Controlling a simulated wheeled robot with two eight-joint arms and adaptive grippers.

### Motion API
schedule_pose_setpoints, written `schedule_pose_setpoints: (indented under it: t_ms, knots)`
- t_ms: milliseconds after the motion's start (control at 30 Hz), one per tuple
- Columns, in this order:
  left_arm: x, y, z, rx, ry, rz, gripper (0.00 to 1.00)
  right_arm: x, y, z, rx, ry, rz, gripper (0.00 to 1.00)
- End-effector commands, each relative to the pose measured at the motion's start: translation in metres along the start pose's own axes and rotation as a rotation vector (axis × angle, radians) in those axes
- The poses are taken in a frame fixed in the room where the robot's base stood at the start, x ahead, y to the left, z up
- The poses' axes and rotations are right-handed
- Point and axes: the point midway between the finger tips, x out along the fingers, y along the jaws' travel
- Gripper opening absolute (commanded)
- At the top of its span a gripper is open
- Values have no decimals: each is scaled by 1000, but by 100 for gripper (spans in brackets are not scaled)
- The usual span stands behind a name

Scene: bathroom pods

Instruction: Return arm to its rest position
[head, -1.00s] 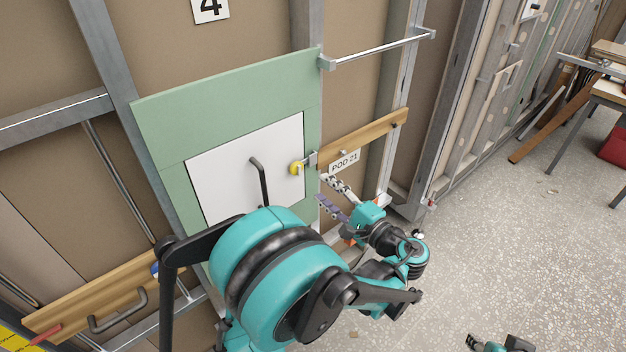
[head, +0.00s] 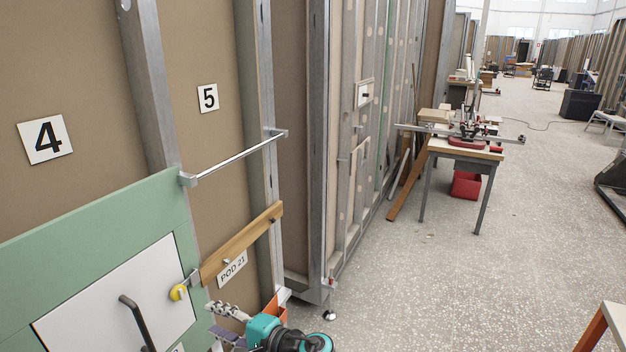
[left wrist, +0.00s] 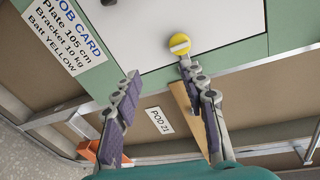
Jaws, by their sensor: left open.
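My left gripper (head: 221,320) is at the bottom of the head view, below the POD 21 label. In the left wrist view the two fingers of this gripper (left wrist: 161,78) stand wide apart with nothing between them. The fingers are in front of the wall panel, with the right finger near the yellow knob (left wrist: 180,44) in the picture. I cannot tell whether they touch. The knob (head: 179,292) is at the right edge of a white door (head: 115,300) with a black handle (head: 137,320). My right gripper is not in view.
A metal towel bar (head: 235,160) and a wooden rail (head: 240,243) stick out from the wall. A white job card (left wrist: 65,35) is on the panel. A workbench (head: 465,152) stands at the back with a red bin (head: 466,185) under it. The floor at right is mostly clear.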

Motion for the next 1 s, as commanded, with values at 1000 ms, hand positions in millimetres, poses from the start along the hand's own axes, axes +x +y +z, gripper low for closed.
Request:
schedule_pose_setpoints:
  t_ms: [1000]
  knots:
    - [-95, 110, 83, -934, 353, 1190, 42, 0, 0, 0, 0, 0, 0, 40]
